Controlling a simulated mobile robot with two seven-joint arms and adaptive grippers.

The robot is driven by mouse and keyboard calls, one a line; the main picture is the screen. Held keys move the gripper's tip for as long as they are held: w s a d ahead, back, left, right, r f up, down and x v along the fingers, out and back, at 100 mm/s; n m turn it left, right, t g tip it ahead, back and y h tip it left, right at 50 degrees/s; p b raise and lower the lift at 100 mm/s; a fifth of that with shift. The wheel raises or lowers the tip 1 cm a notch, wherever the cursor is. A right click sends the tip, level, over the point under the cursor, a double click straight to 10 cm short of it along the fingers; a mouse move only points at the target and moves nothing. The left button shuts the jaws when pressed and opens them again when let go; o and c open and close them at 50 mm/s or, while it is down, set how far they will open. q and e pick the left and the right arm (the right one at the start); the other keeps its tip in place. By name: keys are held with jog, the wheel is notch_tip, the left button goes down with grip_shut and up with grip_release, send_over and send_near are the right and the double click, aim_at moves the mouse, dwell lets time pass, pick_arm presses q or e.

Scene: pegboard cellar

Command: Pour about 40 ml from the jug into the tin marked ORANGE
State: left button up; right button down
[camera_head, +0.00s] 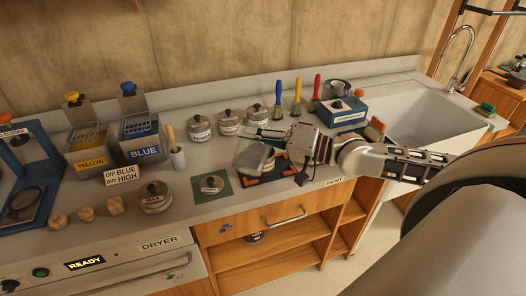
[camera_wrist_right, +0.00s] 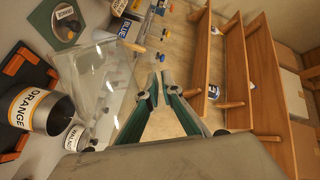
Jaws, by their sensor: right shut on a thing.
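The clear jug (camera_head: 252,157) is held above the counter in the head view. It also shows as a see-through shape in the right wrist view (camera_wrist_right: 103,85). My right gripper (camera_head: 268,135) is shut on the jug, seemingly at its handle side; the exact grip is unclear. Its green fingers (camera_wrist_right: 161,80) come together beside the jug. The open tin marked ORANGE (camera_wrist_right: 42,108) stands close to the jug in the right wrist view. In the head view the jug and gripper mostly hide it. The liquid level and the jug's tilt are unclear. My left gripper is not in view.
A black mat with orange corners (camera_head: 258,180) lies under the gripper. A lidded tin stands on a green mat (camera_head: 221,194). Several lidded tins (camera_head: 200,128) and coloured brushes (camera_head: 278,100) stand behind. A sink (camera_head: 425,110) lies right; yellow and blue dip tanks stand left.

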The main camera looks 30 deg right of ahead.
jog(key=shift+s+a, duration=0.1)
jog(key=shift+a, duration=0.1)
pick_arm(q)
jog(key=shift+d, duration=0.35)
pick_arm(e)
jog(key=shift+s+a, duration=0.1)
jog(key=shift+a, duration=0.1)
pick_arm(q)
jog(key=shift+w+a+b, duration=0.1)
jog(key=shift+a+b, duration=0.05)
jog(key=shift+b, duration=0.15)
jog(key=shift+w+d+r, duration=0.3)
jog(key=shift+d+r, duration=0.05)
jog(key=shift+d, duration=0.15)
pick_arm(e)
jog(key=shift+d+m, duration=0.15)
jog(key=shift+m, duration=0.25)
dwell(0.3)
